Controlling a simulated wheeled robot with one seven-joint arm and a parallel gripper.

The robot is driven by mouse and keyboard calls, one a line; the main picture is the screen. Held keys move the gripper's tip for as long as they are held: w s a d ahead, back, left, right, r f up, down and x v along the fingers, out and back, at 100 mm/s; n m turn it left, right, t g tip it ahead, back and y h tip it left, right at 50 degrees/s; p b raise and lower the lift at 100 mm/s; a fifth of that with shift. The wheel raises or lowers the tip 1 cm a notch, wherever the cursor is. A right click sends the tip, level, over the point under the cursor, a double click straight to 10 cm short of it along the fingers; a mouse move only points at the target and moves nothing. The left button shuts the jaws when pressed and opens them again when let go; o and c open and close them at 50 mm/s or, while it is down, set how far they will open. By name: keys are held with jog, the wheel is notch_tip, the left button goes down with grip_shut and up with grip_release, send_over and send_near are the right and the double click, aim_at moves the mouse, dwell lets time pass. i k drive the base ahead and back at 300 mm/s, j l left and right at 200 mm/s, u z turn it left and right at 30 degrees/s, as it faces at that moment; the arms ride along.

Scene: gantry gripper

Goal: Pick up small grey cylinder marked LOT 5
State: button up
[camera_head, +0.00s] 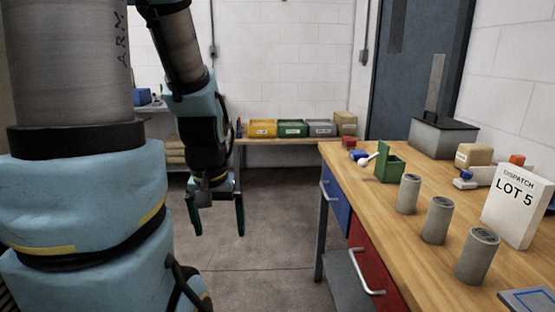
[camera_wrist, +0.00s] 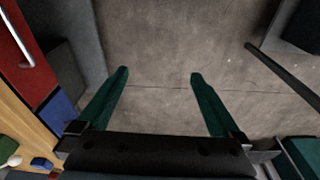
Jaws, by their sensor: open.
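Three small grey cylinders stand upright in a row on the wooden workbench (camera_head: 430,262). One is at the far end (camera_head: 408,194), one in the middle (camera_head: 437,220), and one nearest me (camera_head: 477,256). A white sign (camera_head: 516,207) reading DISPATCH LOT 5 stands behind the nearer cylinders. Any marks on the cylinders are too small to read. My gripper (camera_head: 218,215) hangs open and empty over the floor, left of the bench. The wrist view shows its two green fingers (camera_wrist: 160,75) apart with only floor between them.
Red (camera_head: 368,262) and blue drawers face the aisle. A back shelf holds coloured bins (camera_head: 292,128). The floor between is clear.

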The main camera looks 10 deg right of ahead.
aim_at(439, 213)
jog(key=i+z, duration=0.15)
jog(key=z, duration=0.2)
jog(key=i+j+z, duration=0.1)
jog(key=z, duration=0.3)
